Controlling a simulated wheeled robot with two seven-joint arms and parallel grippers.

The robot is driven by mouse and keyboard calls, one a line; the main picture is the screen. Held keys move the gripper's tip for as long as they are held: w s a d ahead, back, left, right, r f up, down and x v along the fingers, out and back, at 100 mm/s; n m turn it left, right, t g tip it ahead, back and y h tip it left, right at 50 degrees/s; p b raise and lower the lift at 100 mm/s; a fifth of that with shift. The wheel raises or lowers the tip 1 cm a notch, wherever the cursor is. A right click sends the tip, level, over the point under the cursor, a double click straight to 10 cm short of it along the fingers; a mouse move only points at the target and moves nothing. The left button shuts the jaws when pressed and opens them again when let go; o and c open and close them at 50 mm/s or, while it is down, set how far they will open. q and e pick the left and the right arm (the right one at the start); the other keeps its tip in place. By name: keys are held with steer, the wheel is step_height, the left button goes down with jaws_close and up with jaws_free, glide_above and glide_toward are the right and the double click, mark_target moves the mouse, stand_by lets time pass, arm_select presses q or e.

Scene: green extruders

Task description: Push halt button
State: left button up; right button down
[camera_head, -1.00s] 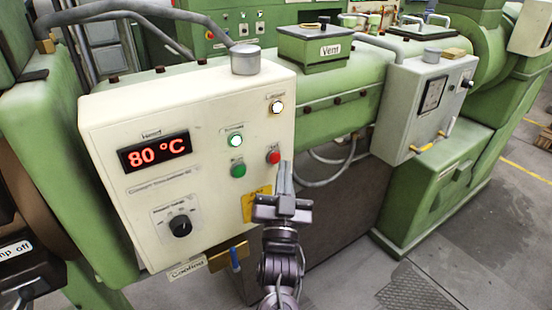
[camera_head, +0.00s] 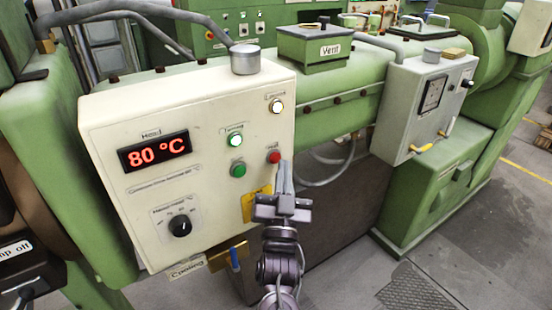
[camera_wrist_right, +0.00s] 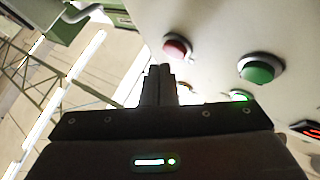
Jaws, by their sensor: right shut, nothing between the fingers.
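The red button (camera_head: 274,157) sits at the lower right of the cream control panel (camera_head: 110,115), with a small label above it that is too small to read surely. A green button (camera_head: 238,171) is to its left. My right gripper (camera_head: 284,164) is shut and empty, its fingertips just right of and slightly below the red button in the head view. In the right wrist view the red button (camera_wrist_right: 177,47) is just beyond the fingertips (camera_wrist_right: 159,68). I cannot tell whether they touch it. My left gripper is not in view.
The panel also has a lit green lamp (camera_head: 235,140), a lit white lamp (camera_head: 276,106), a display reading 80 °C (camera_head: 154,151) and a black knob (camera_head: 180,226). A grey box (camera_head: 425,100) is at the right. A yellow label (camera_head: 250,205) sits beside my right gripper.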

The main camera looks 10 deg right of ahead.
steer(key=shift+w+a, duration=0.15)
steer(key=shift+w, duration=0.2)
steer(key=shift+w+a, duration=0.1)
steer(key=shift+w, duration=0.25)
stand_by(0.6)
steer(key=shift+s, duration=0.2)
steer(key=shift+s+d, duration=0.25)
steer(key=shift+s, duration=0.35)
steer(key=s, duration=0.1)
steer(key=s+d+p, duration=0.1)
steer(key=s, duration=0.2)
steer(key=shift+s+d, duration=0.3)
steer(key=shift+d, duration=0.05)
stand_by(0.5)
